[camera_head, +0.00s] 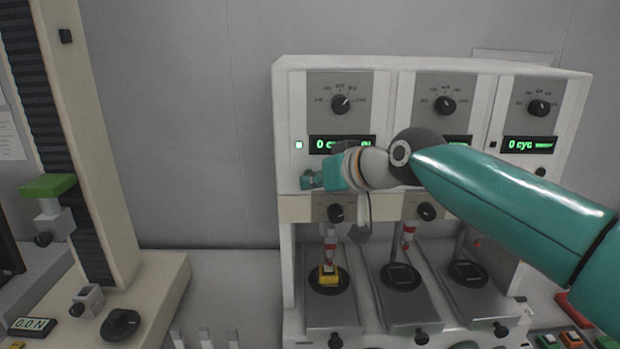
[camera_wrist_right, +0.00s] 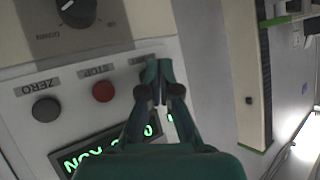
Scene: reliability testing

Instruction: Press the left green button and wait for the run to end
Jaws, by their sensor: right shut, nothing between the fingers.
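The white test machine (camera_head: 289,90) has three stations side by side. The left station's display (camera_head: 325,145) reads 0 and a partly covered word, with a lit green-white lamp (camera_head: 298,145) beside it. My right gripper (camera_head: 308,180) is shut and empty, in front of the panel just below this display. In the right wrist view, my shut fingertips (camera_wrist_right: 152,75) are at the panel, in line with a grey ZERO button (camera_wrist_right: 46,109) and a red STOP button (camera_wrist_right: 103,91). The fingers cover the spot beside STOP. No green button shows there, and I cannot tell whether they touch one. My left gripper is out of view.
A yellow block (camera_head: 328,280) sits under the left station's plunger (camera_head: 330,240). My right arm crosses the middle and right stations. A tall beige stand (camera_head: 95,150) with a green-topped part (camera_head: 48,185) is at the left. Several coloured buttons (camera_head: 570,340) show at bottom right.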

